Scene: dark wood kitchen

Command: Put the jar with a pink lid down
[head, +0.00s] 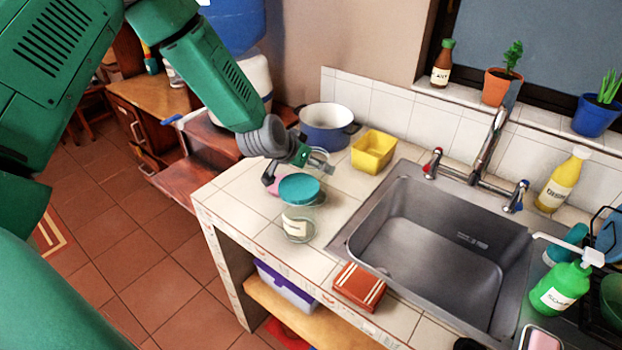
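A clear glass jar with a teal lid (298,190) stands upright on the tiled counter, left of the sink. Just behind its left side a small pink patch (272,187) shows, possibly the pink lid; the rest of that thing is hidden. My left gripper (294,172) reaches down from the upper left, behind the teal-lidded jar. One dark finger is close to the pink patch and the other end points right, by a clear or grey shape. I cannot tell whether it holds anything. My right gripper is not in view.
A blue pot (327,138) and a yellow tub (373,152) stand behind the gripper. The steel sink (450,240) is to the right. A red-brown striped block (359,287) lies at the counter's front edge. Bare tiles (237,192) are left of the jar.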

